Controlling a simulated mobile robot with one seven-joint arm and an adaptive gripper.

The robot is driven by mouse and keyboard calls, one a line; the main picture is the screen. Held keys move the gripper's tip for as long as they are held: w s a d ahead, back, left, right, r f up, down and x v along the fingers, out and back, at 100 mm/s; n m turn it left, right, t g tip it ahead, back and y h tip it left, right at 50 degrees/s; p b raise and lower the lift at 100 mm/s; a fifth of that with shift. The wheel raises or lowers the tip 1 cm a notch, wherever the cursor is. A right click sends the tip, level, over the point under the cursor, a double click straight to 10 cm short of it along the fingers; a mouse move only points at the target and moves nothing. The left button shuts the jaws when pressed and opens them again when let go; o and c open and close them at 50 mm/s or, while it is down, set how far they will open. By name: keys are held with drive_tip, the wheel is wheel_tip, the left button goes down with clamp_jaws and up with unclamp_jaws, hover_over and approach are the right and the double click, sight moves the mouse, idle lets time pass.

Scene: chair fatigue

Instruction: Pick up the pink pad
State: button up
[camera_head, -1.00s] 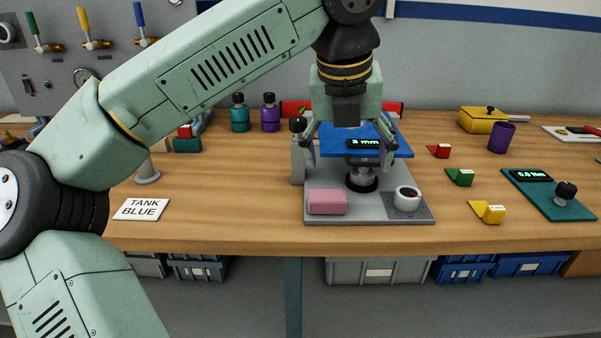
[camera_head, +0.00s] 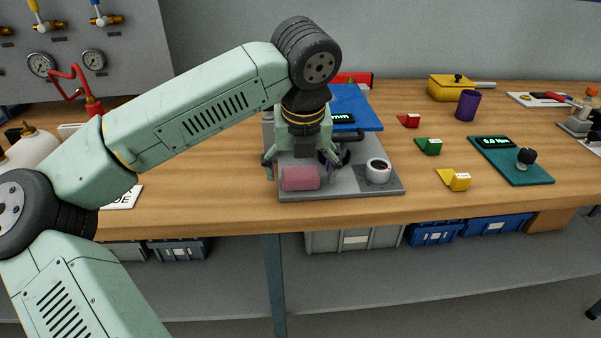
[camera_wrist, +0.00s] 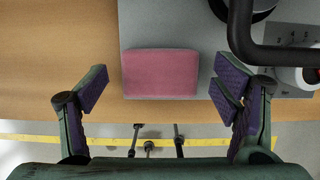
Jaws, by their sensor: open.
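The pink pad (camera_head: 300,178) is a small rounded block lying on the front left part of a grey base plate (camera_head: 345,187). In the wrist view the pink pad (camera_wrist: 160,73) lies ahead of the fingertips, roughly centred between them. My gripper (camera_head: 302,167) is open and empty. In the head view it hangs just behind and above the pad, with one finger towards each side. In the wrist view both fingers of my gripper (camera_wrist: 153,90) are spread wider than the pad and do not touch it.
A blue platform (camera_head: 355,105) stands behind. Red, green and yellow wedges (camera_head: 455,180) lie to the right. A dark curved handle (camera_wrist: 260,45) is close to the right finger.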

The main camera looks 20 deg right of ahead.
sight(300, 169)
drive_tip(key=shift+f, duration=0.1)
drive_tip(key=c, duration=1)
drive_tip(key=shift+r+b, duration=0.3)
drive_tip(key=shift+r, duration=0.3)
wheel_tip(300, 169, up, 2)
drive_tip(key=shift+r+b, duration=0.15)
drive_tip(key=shift+b, duration=0.3)
drive_tip(key=s+a+b, duration=0.1)
drive_tip(key=s, duration=0.4)
drive_tip(key=s+a+r+b, duration=0.1)
drive_tip(key=s, duration=0.4)
drive_tip(key=s+a+b, duration=0.2)
drive_tip(key=s, duration=0.3)
drive_tip(key=shift+s+a+r, duration=0.1)
drive_tip(key=shift+s+r, duration=0.15)
drive_tip(key=shift+r, duration=0.05)
drive_tip(key=o, duration=0.4)
drive_tip(key=shift+c, duration=0.2)
drive_tip(key=c, duration=0.5)
